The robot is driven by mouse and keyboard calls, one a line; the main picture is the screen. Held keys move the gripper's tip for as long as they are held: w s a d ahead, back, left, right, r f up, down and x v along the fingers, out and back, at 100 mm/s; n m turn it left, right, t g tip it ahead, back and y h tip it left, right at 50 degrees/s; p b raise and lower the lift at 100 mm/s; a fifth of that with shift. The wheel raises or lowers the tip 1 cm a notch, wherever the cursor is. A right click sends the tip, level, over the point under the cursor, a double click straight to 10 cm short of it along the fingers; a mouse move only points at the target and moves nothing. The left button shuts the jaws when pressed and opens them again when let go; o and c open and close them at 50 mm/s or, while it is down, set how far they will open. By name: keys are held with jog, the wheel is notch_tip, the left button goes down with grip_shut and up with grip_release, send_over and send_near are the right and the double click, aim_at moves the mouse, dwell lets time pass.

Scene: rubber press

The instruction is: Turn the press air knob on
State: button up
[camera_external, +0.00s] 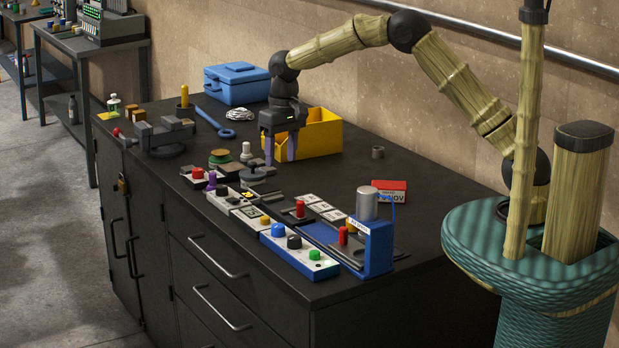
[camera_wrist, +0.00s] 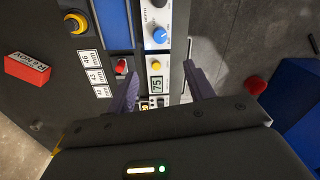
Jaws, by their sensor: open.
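The press, a blue stand (camera_external: 377,250) with a grey cylinder (camera_external: 367,204) on top, stands at the bench's near right. A white-and-blue control strip beside it carries a blue knob (camera_external: 278,230), a black knob (camera_external: 294,242) and a green button (camera_external: 314,255). I cannot tell which knob is the air knob. My gripper (camera_external: 280,154) is open and empty, pointing down above the bench, behind and apart from the strip. In the wrist view the blue knob (camera_wrist: 160,35) and part of the black knob (camera_wrist: 158,3) lie ahead of the open fingers (camera_wrist: 162,73).
A panel with a yellow button (camera_wrist: 156,66) and display lies between the fingers in the wrist view. A red box (camera_external: 389,190), yellow bin (camera_external: 322,137), blue toolbox (camera_external: 237,84) and vise (camera_external: 165,136) stand on the bench. Red-knobbed fixtures crowd the middle.

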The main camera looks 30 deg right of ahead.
aim_at(279, 225)
jog(key=shift+f, duration=0.1)
dwell(0.3)
jog(key=f+p, duration=0.1)
jog(key=f, duration=0.4)
jog(key=f+p, duration=0.2)
jog(key=f, duration=0.4)
jog(key=a+f+p, duration=0.1)
jog(key=f, duration=0.5)
jog(key=shift+f, duration=0.15)
